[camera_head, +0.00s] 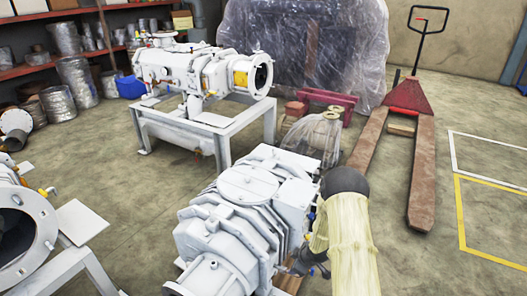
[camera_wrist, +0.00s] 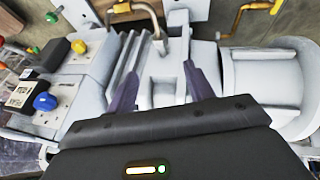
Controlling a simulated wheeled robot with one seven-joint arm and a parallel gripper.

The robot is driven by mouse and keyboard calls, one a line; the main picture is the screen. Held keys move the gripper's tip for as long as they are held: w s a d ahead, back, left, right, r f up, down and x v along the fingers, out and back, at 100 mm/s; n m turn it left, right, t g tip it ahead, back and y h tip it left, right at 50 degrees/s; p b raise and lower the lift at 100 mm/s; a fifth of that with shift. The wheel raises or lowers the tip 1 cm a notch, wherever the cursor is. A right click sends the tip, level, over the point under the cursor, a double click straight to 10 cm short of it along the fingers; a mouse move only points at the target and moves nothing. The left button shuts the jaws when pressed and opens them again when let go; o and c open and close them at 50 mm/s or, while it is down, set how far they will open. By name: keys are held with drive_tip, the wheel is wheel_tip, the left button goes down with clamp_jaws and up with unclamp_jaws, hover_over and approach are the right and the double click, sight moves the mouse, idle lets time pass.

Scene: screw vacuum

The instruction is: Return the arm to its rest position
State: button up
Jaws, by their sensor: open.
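My gripper (camera_wrist: 160,88) shows in the wrist view with its two dark fingers spread apart and nothing between them. It is over a white pump machine that has a blue knob (camera_wrist: 44,101), a yellow knob (camera_wrist: 79,46) and a green knob (camera_wrist: 52,17). I cannot tell whether the fingers touch the machine. In the head view my arm (camera_head: 345,235), in a pale yellow cover with a dark round joint, reaches in at the lower right beside a white pump (camera_head: 245,215).
Another white pump (camera_head: 200,72) stands on a metal frame behind. Part of a third machine (camera_head: 30,225) is at the lower left. A red pallet jack (camera_head: 408,97) and a plastic-wrapped load (camera_head: 300,50) stand behind. Floor to the right, with yellow and white lines, is clear.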

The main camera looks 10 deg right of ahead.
drive_tip(key=s+r+m+h, duration=0.1)
drive_tip(key=s+r+m, duration=0.25)
drive_tip(key=r, duration=0.65)
drive_tip(key=s+r+m+h, duration=0.15)
drive_tip(key=s+r, duration=0.25)
drive_tip(key=r, duration=0.6)
drive_tip(key=s+a+r+m+g, duration=0.1)
drive_tip(key=s+a+r+m, duration=0.15)
drive_tip(key=s+r, duration=0.45)
drive_tip(key=s+a+r+m+g, duration=0.1)
drive_tip(key=s+r+m, duration=0.3)
drive_tip(key=s, duration=0.5)
wheel_tip(320, 180, up, 30)
drive_tip(key=p, duration=3)
drive_tip(key=shift+w, duration=0.3)
drive_tip(key=shift+a+f+y, duration=0.1)
drive_tip(key=shift+y, duration=0.15)
